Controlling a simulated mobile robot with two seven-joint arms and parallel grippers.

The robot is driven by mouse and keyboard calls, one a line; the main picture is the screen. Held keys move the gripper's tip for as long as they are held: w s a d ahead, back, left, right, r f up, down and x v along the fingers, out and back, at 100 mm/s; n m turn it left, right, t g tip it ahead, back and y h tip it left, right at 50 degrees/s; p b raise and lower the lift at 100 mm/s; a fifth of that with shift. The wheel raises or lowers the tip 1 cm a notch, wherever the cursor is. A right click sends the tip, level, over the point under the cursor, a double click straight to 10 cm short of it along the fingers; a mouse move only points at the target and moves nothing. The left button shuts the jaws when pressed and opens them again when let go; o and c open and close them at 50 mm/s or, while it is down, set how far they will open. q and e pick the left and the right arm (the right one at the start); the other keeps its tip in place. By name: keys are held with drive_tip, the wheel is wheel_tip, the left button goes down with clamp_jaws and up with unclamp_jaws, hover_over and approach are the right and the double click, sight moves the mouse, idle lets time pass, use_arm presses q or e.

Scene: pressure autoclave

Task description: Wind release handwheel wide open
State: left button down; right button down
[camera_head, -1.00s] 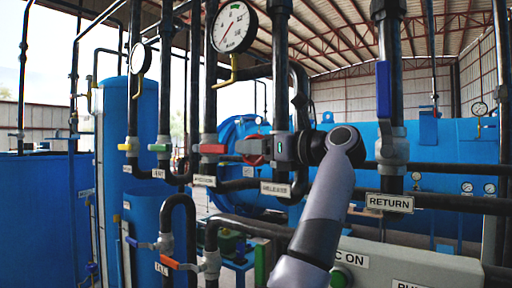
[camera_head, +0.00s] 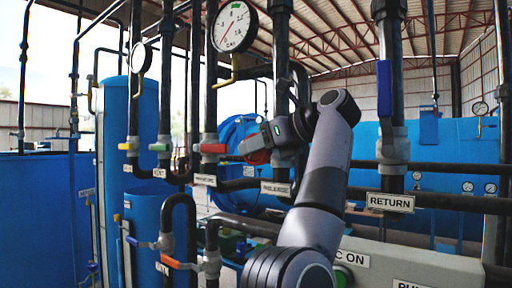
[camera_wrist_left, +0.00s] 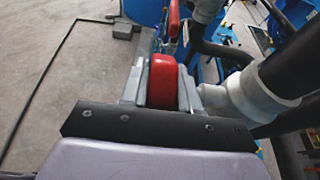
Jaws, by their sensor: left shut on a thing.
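The red release handwheel (camera_head: 258,158) sits on the black vertical pipe above the white RELEASE label (camera_head: 275,188). It is mostly hidden behind my gripper in the head view. My left gripper (camera_head: 252,146) reaches it from the right, tilted down to the left. In the left wrist view the red rim (camera_wrist_left: 163,82) stands between the two grey fingers, and the left gripper (camera_wrist_left: 161,90) is shut on it. How far the valve is open cannot be told. My right gripper is not in view.
A red-handled valve (camera_head: 210,148) is close on the left. The RETURN pipe with a blue lever (camera_head: 384,88) stands to the right of my arm. Black horizontal pipes cross behind.

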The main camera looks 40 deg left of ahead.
use_arm(q)
drive_tip(key=shift+h, duration=1.7)
drive_tip(key=c, duration=0.9)
unclamp_jaws()
drive_tip(key=shift+f+y, duration=0.1)
drive_tip(key=shift+y, duration=0.3)
